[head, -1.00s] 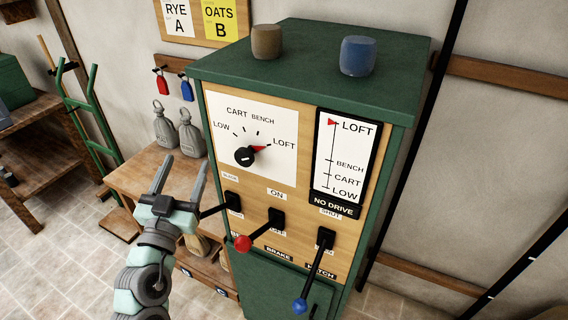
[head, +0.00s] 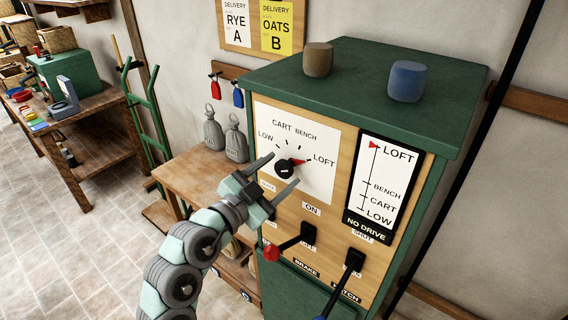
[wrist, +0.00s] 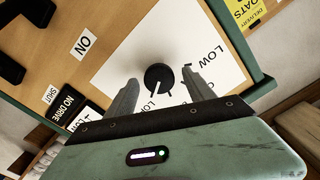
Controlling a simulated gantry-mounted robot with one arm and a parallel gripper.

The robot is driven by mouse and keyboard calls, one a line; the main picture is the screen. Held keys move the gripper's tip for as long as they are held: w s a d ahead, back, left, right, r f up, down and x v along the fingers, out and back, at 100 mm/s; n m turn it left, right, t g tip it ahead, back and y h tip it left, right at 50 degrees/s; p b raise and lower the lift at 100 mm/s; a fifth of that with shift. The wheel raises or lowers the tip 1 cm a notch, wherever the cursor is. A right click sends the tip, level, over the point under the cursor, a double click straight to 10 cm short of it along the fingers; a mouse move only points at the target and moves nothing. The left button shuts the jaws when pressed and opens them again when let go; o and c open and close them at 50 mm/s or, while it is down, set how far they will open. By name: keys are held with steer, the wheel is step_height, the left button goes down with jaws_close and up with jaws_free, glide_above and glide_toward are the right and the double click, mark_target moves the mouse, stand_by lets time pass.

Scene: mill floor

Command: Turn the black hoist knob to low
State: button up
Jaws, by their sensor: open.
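The black hoist knob (head: 284,171) sits on a white dial plate (head: 325,180) on the green cabinet's front. Its red pointer is at LOFT; LOW is at the dial's left end. My gripper (head: 283,169) is open, with one finger on each side of the knob in the head view. In the wrist view the knob (wrist: 158,77) shows between the fingertips (wrist: 159,76), with a gap on both sides. I cannot tell how far the tips are from the panel.
A gauge (head: 382,190) right of the dial has its red marker at LOFT and reads NO DRIVE. A red-tipped lever (head: 288,244) and another black lever (head: 348,272) stick out below. Weights (head: 236,142) stand on a bench at left.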

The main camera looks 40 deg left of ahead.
steer(key=shift+w+a, duration=0.15)
steer(key=shift+w, duration=0.95)
steer(key=c, duration=1.3)
